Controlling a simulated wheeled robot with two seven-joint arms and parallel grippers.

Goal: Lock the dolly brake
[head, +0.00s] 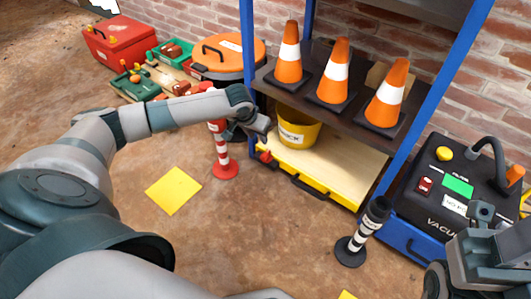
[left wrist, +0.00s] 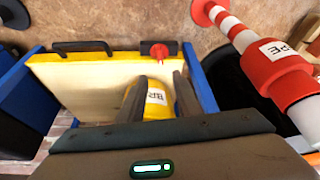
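The dolly (head: 308,168) is a low pale-topped platform with a yellow edge, on the floor under the blue-posted shelf. It also shows in the left wrist view (left wrist: 85,75). A small red brake lever (head: 265,156) sits at its near-left corner; in the left wrist view the red lever (left wrist: 159,51) is on a dark plate at the edge, beyond the fingertips. A yellow bucket (head: 297,133) labelled BRICK stands on the dolly. My left gripper (head: 263,134) is open and empty above that corner; its two fingers (left wrist: 160,77) are apart. My right gripper (head: 492,215) is partly visible at lower right; its opening is unclear.
A red-and-white post (head: 223,157) stands close left of my left gripper. Orange cones (head: 334,72) stand on the shelf above. A black-and-white post (head: 361,232) and a vacuum (head: 440,190) are at the right. A yellow floor square (head: 173,190) lies on open floor.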

